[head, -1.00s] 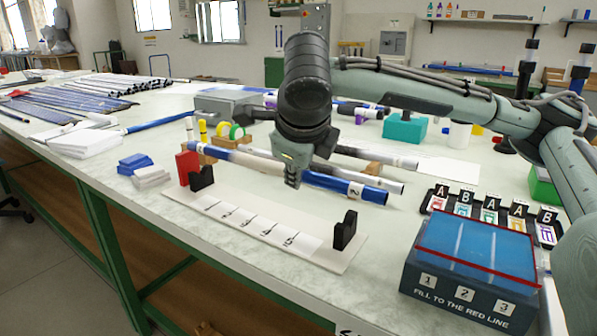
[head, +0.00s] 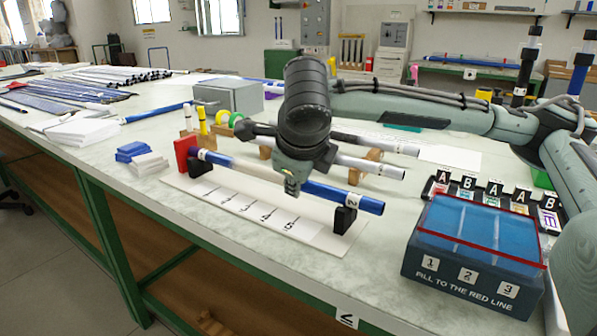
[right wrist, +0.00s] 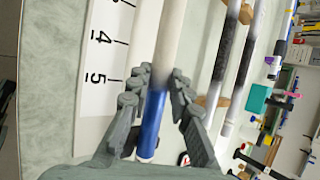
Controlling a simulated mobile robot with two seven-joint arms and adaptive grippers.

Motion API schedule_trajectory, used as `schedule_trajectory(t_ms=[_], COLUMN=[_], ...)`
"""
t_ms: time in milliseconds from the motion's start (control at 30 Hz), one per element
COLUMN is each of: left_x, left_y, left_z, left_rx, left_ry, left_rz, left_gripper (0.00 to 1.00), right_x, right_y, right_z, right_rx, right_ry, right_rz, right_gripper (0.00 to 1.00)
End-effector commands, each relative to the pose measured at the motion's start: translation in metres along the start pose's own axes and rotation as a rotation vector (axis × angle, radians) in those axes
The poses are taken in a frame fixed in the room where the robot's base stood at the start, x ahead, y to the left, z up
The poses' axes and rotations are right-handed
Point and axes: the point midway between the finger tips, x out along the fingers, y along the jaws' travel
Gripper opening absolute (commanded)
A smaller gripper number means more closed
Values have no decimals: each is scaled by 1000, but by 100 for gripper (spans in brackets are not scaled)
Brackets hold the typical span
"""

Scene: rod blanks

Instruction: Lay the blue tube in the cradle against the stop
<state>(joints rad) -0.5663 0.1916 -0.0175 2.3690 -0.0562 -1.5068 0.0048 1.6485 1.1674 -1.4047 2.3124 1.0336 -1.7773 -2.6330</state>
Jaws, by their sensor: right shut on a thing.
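The blue tube (head: 335,192), white toward its left part with a blue right end, is held in my right gripper (head: 292,188). In the right wrist view the fingers (right wrist: 160,80) are shut around the tube (right wrist: 150,130). The tube lies lengthwise above the cradle, a white board (head: 225,208) with printed numbers, a black support (head: 344,220) at the right and a red stop (head: 186,150) at the left. The tube's left end is close to the red stop; I cannot tell whether it touches, or whether the tube rests in the supports. My left gripper is out of view.
Behind the cradle, other tubes (head: 375,167) lie on wooden blocks (head: 368,158). A blue bin (head: 470,270) stands at the right, with labelled small trays (head: 549,220) behind it. White and blue stacks (head: 148,163) lie left of the cradle.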

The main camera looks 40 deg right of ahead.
Motion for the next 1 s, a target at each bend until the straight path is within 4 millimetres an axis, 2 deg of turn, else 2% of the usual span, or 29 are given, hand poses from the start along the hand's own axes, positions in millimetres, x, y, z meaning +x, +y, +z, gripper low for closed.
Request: schedule_trajectory(t_ms=[1000], left_x=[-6], left_y=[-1], left_z=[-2], left_rx=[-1], left_ry=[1], left_rz=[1], left_gripper=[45], right_x=[4], right_y=[0], right_z=[4], right_rx=[0], right_ry=[6], right_rz=[1], right_gripper=[0])
